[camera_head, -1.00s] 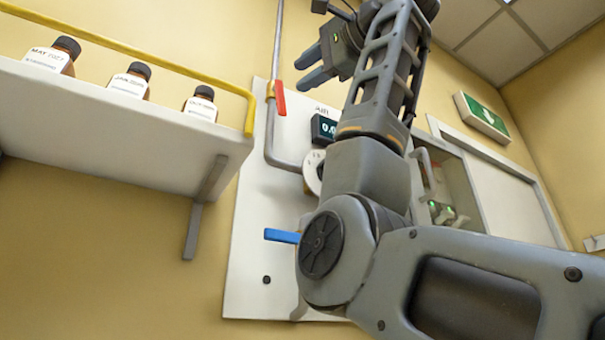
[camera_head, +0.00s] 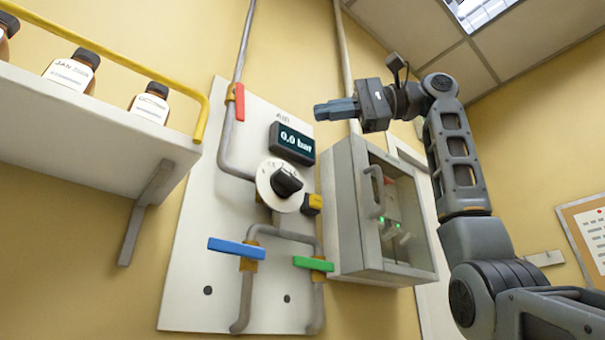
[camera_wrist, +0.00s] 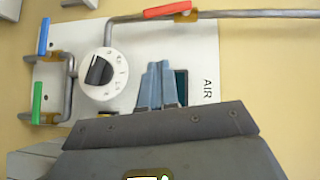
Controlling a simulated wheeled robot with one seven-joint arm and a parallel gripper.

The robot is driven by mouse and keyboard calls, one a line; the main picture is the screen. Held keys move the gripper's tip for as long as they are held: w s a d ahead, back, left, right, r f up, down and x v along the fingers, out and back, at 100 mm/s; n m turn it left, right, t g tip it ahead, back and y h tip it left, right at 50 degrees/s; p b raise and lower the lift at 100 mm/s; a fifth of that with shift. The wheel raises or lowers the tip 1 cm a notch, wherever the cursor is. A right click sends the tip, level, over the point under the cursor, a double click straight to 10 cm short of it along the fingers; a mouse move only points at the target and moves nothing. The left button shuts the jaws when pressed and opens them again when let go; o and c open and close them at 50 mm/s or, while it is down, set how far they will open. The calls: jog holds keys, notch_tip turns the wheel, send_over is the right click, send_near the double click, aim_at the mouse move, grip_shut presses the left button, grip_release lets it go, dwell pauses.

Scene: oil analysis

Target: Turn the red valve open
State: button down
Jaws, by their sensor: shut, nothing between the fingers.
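The red valve handle (camera_head: 239,102) is on the grey pipe at the upper left of the white AIR panel (camera_head: 190,262), lying along the pipe's upright run. In the wrist view the red handle (camera_wrist: 167,9) shows at the top, on the pipe. My gripper (camera_head: 318,111) is in front of the wall, right of the red handle and apart from it. Its blue-grey fingers (camera_wrist: 158,70) are together and empty. In the wrist view they overlap the panel and part of the display.
The panel also bears a 0.0 bar display (camera_head: 292,142), a round dial (camera_head: 272,180), a blue handle (camera_head: 235,246) and a green handle (camera_head: 313,264). A grey cabinet (camera_head: 335,215) stands to the right. A shelf (camera_head: 90,125) with bottles and a yellow rail juts out at the left.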

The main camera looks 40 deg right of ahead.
aim_at(239, 103)
jog(key=s+a+p+x, duration=0.2)
jog(key=p+x, duration=0.1)
jog(key=x, duration=0.8)
jog(key=shift+w+a+f, duration=0.15)
jog(key=shift+w+a, duration=0.05)
jog(key=shift+w, duration=0.1)
jog(key=shift+s, duration=0.1)
